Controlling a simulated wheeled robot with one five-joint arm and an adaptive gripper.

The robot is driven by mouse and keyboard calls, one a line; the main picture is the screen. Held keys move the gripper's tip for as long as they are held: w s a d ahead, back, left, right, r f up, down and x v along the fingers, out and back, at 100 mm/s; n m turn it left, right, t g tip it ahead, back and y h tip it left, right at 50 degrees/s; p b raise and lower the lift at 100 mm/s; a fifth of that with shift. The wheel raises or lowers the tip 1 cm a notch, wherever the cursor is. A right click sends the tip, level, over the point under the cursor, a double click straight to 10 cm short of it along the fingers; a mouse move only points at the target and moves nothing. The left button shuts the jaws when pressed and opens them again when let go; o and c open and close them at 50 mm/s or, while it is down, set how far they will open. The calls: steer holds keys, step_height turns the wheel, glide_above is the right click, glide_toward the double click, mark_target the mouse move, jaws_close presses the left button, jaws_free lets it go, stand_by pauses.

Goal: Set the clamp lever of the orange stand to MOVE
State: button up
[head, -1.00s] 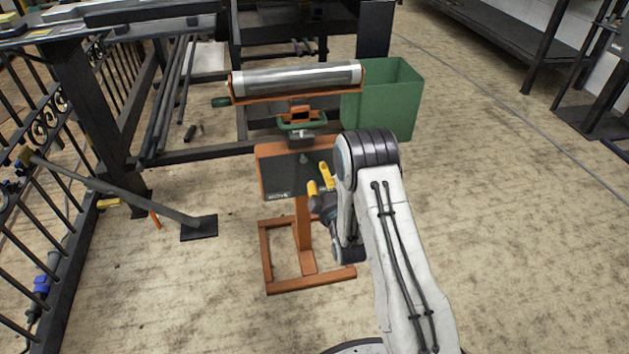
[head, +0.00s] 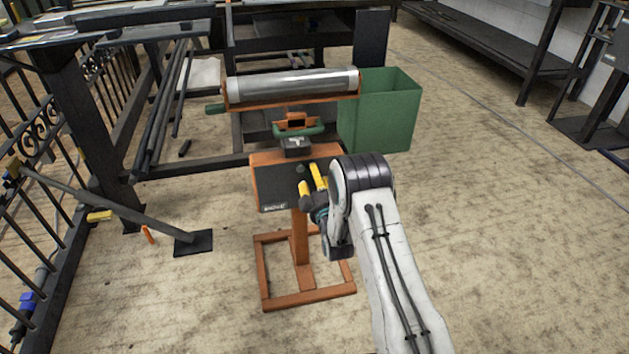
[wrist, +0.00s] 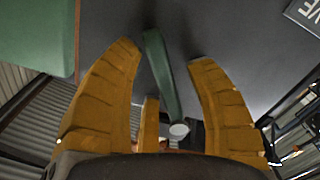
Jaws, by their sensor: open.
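The orange stand (head: 299,240) is upright on the floor in the middle of the head view. Its dark front panel (head: 270,190) carries a white label that seems to read MOVE (head: 275,208); part of it shows upside down in the wrist view (wrist: 307,14). My gripper (head: 310,180) is at the right part of the panel, its yellow fingers open. In the wrist view, a green clamp lever (wrist: 160,75) with a pale round end lies between the open fingers. I cannot tell whether a finger touches it. In the head view my gripper largely hides the lever.
A steel roller (head: 292,85) and a green handle (head: 298,130) sit above the panel. A green bin (head: 380,115) stands behind right. A dark railing and a slanted bar with a foot plate (head: 193,243) are at left.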

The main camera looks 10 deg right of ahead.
steer(key=shift+w, duration=0.1)
steer(key=shift+c, duration=0.3)
jaws_close()
stand_by(0.4)
